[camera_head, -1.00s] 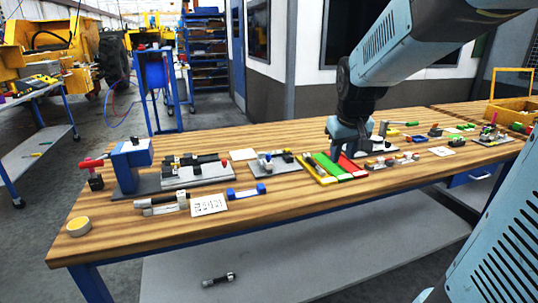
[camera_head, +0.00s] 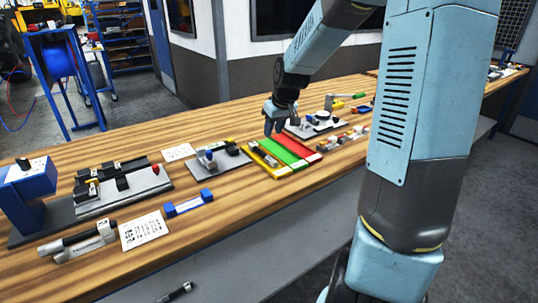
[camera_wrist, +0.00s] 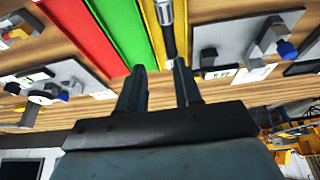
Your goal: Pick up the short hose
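A short dark hose-like piece with a silver metal end (camera_wrist: 165,14) lies along the yellow tray strip (camera_wrist: 153,22) in the wrist view; I take it for the short hose. My gripper (camera_wrist: 160,78) is open, and its two fingers stand apart with the near end of this piece between them in the picture. I cannot tell whether they touch it. In the head view my gripper (camera_head: 277,127) is over the far end of the yellow, green and red trays (camera_head: 284,153).
A grey plate with small parts (camera_head: 222,160) stands left of the trays, and another grey plate (camera_head: 315,127) stands right behind them. A blue-ended block (camera_head: 188,203) and a printed card (camera_head: 145,231) lie nearer. Bare wood (camera_head: 240,210) is free in front.

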